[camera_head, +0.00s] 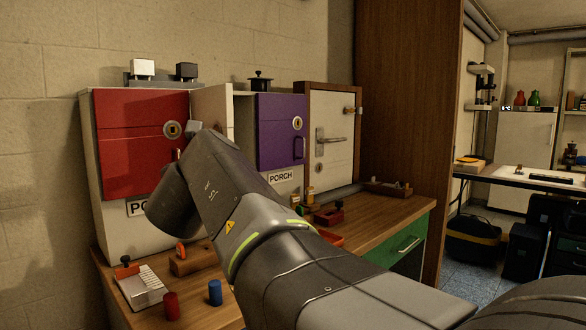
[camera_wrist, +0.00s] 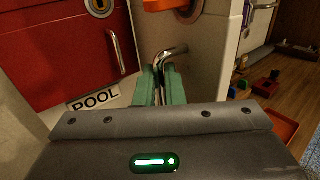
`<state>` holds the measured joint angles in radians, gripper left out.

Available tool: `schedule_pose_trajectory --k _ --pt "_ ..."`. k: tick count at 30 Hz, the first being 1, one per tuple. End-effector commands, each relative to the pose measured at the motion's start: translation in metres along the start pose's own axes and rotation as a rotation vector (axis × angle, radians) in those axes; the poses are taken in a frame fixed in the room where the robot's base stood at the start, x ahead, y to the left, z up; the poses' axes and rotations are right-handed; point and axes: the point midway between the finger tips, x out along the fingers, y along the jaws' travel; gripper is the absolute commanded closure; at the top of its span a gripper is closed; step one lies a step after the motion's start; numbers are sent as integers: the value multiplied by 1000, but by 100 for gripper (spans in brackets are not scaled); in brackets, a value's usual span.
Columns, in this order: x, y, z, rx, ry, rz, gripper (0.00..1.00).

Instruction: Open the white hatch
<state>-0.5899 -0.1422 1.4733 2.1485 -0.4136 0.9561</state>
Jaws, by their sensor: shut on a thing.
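The white hatch (camera_head: 213,106) is the pale panel between the red and purple doors in the head view, partly behind my arm. It seems to stand out at an angle from the cabinet front; how far I cannot tell. In the wrist view the hatch (camera_wrist: 208,55) fills the middle, with an orange piece (camera_wrist: 165,5) at its lock. My gripper (camera_wrist: 161,72) has its green fingers shut on the hatch's curved metal handle (camera_wrist: 172,53). My wrist and forearm hide the fingers and handle in the head view.
The red door (camera_head: 130,150), marked POOL, is close on the left. The purple door (camera_head: 279,130) and a white door with a lever (camera_head: 333,155) stand to the right. Red and blue cylinders (camera_head: 215,292) and other small items lie on the wooden bench (camera_head: 378,222).

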Motion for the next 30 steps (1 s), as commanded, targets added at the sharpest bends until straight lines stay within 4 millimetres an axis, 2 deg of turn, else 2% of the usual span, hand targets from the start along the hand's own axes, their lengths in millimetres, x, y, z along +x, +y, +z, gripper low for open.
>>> schedule_pose_trajectory --k 1,8,9,12,23,30 --pt "1 0 -7 -5 12 -3 100" --pt "1 0 -8 -5 14 -4 100" --pt "1 0 -8 -5 15 -4 89" --pt "1 0 -7 -4 12 -3 70" --pt "1 -2 -3 -2 7 -3 69" --pt "8 -19 2 -4 6 -1 69"
